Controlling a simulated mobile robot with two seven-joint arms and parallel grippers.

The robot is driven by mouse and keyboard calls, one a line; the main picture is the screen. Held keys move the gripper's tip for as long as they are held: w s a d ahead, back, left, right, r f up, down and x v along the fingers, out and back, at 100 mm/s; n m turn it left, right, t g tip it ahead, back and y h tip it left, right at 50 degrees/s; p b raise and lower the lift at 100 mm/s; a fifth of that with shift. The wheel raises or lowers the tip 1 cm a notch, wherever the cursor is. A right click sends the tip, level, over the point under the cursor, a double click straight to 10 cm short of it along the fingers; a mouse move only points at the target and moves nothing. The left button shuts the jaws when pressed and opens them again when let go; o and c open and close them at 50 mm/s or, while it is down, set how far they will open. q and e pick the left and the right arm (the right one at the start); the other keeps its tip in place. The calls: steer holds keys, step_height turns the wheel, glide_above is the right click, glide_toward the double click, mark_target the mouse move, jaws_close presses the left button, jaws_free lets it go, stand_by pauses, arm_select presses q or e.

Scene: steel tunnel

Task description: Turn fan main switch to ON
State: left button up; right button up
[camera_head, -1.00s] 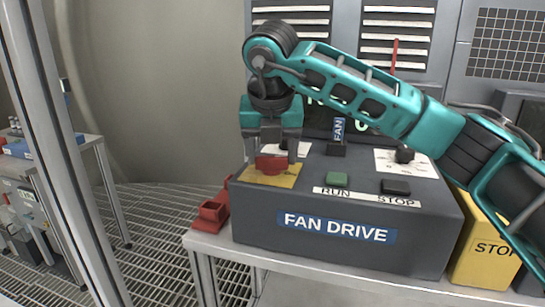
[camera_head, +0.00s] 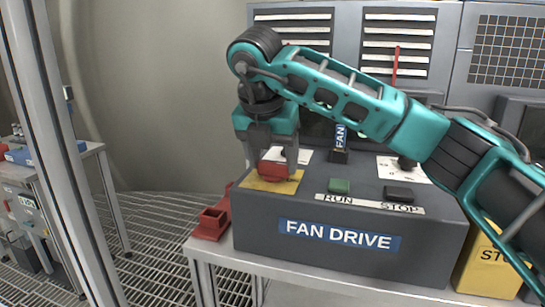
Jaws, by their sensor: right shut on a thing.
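The fan drive box (camera_head: 330,265) is a dark grey console with a blue FAN DRIVE label, standing on a table. On its top left is a red switch handle (camera_head: 274,171) on a yellow plate (camera_head: 268,185). My right gripper (camera_head: 272,160) comes down from above and is shut on the red handle; its fingers hide part of it. Any ON or OFF marking on the plate is hidden or too small to read. My left gripper is not in view.
A green RUN button (camera_head: 340,186) and a black STOP button (camera_head: 398,193) sit right of the switch. A red bracket-like part (camera_head: 212,220) lies at the table's left edge. A yellow STOP box (camera_head: 490,262) stands at the right. Louvred cabinets stand behind.

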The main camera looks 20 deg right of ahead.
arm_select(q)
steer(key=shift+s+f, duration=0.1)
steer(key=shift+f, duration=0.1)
arm_select(e)
steer(key=o, duration=1.1)
steer(key=shift+c, duration=0.2)
arm_select(q)
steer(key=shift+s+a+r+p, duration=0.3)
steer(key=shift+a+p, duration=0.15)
steer(key=shift+p, duration=0.45)
arm_select(e)
steer(key=v, duration=1.3)
